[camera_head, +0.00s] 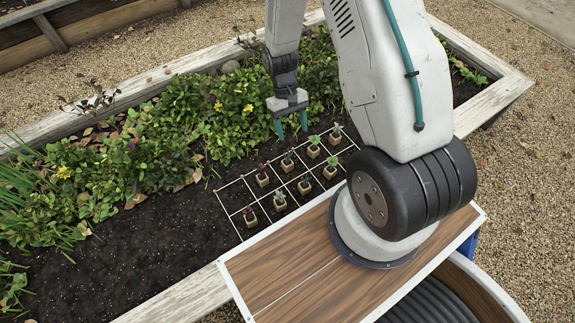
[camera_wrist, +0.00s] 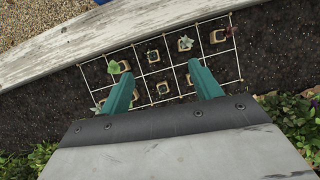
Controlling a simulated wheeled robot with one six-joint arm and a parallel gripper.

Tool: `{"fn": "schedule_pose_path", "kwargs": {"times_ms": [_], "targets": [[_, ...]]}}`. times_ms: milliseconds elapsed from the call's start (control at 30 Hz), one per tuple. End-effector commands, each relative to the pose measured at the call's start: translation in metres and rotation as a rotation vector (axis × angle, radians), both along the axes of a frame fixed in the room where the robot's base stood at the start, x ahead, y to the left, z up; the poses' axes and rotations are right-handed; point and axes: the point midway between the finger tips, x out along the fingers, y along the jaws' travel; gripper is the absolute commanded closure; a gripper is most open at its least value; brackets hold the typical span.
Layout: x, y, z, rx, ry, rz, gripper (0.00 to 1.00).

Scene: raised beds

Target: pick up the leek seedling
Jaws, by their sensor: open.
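Several seedlings in small tan pots stand in a white wire grid (camera_head: 238,181) on the dark soil. None is clearly a leek; the leaves are too small to tell. Two are dark red (camera_head: 262,173), two are pale (camera_head: 280,198), others are green (camera_head: 331,163). My gripper (camera_head: 291,124) is open and empty, above the back of the grid. In the wrist view its teal fingers (camera_wrist: 160,70) point down towards the pots, partly hiding the back row.
Leafy plants with yellow flowers (camera_head: 180,105) fill the bed behind and left of the grid. Bare soil (camera_head: 150,245) lies to the left. Pale timber walls (camera_head: 190,297) edge the bed. The potted seedlings stand close together.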

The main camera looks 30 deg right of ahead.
Motion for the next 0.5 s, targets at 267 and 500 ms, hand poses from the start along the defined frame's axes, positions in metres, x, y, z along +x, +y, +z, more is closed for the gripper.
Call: {"fn": "schedule_pose_path", "kwargs": {"times_ms": [267, 500], "targets": [[-0.003, -0.009, -0.128, 0.012, -0.030, 0.011, 0.36], [-0.005, -0.015, -0.230, 0.008, -0.134, 0.038, 0.36]]}}
